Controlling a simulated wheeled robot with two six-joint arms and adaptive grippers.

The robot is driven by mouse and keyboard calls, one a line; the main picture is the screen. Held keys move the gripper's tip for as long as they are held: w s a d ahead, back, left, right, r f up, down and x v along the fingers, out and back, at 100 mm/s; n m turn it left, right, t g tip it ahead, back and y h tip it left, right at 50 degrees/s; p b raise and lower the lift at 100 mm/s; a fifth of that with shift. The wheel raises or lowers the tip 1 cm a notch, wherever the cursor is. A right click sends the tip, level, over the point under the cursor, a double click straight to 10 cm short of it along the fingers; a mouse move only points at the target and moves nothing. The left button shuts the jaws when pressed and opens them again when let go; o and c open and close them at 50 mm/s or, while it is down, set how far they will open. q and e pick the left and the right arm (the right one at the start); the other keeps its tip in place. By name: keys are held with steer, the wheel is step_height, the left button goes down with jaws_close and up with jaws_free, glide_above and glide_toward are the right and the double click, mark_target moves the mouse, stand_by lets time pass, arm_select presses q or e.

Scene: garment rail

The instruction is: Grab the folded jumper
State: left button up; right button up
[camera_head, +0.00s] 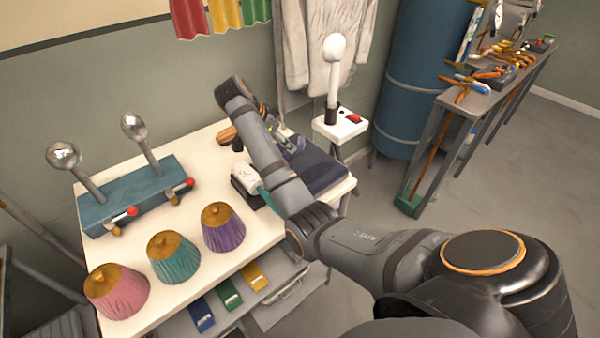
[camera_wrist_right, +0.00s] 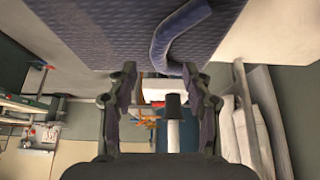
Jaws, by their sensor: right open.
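The folded jumper (camera_head: 322,172) is dark navy and lies on the right end of the white table in the head view. In the right wrist view the jumper (camera_wrist_right: 100,30) fills the upper part as purple-blue knit, with a rolled strip (camera_wrist_right: 170,42) reaching down toward the fingertips. My right gripper (camera_wrist_right: 160,75) is open, its two fingers apart, with nothing seen held between them. In the head view my right gripper (camera_head: 287,142) is at the jumper's far left edge, partly hidden by my arm. Whether the fingers touch the knit is unclear. My left gripper is out of view.
A white steamer-like device (camera_head: 246,178) stands left of the jumper. Pink, teal and purple pleated shades (camera_head: 222,227) and a teal block with metal-knobbed posts (camera_head: 135,190) occupy the table's left. A small white stand (camera_head: 340,124) is behind; a pale garment (camera_head: 325,45) hangs above.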

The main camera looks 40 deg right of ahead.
mark_target(299, 162)
steer(key=shift+d+f, duration=0.15)
steer(key=shift+f, duration=0.05)
steer(key=shift+s+d+f+b, duration=0.1)
steer(key=shift+d+f+b, duration=0.2)
steer(key=shift+f+b, duration=0.45)
steer(key=x, duration=0.3)
steer(key=shift+d, duration=0.25)
steer(key=shift+a+r, duration=0.1)
steer(key=shift+a, duration=0.1)
steer(key=c, duration=0.3)
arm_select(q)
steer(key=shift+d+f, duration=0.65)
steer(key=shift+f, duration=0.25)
arm_select(e)
jaws_close()
steer(key=shift+d, duration=0.1)
